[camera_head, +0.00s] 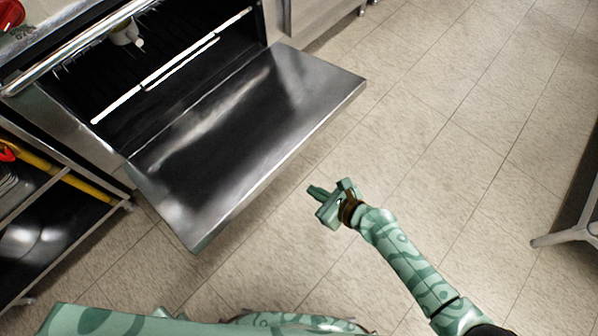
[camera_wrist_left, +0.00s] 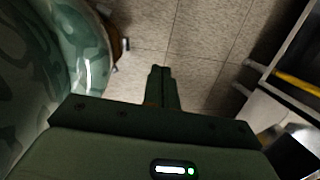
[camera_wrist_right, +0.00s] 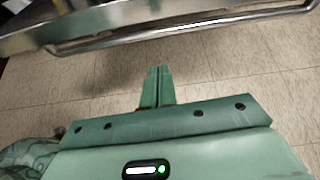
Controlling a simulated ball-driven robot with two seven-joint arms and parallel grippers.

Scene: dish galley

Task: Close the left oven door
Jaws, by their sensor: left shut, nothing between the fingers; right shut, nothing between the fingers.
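The oven door (camera_head: 250,135) hangs open, folded down to about level, with its dark inner face up. The oven (camera_head: 150,75) behind it shows a dark inside with bright racks. My right gripper (camera_head: 317,193) is shut and empty, apart from the door, to the right of its front edge. In the right wrist view its closed fingers (camera_wrist_right: 157,75) point toward a metal edge with a bar handle (camera_wrist_right: 180,30) across the top. My left gripper (camera_wrist_left: 160,75) is shut and empty over the floor in the left wrist view. The head view does not show it.
A metal shelf rack (camera_head: 60,175) with a yellow bar stands left of the door. A metal stand leg (camera_head: 565,238) is at the right edge. Tiled floor (camera_head: 440,130) lies clear to the right of the door.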

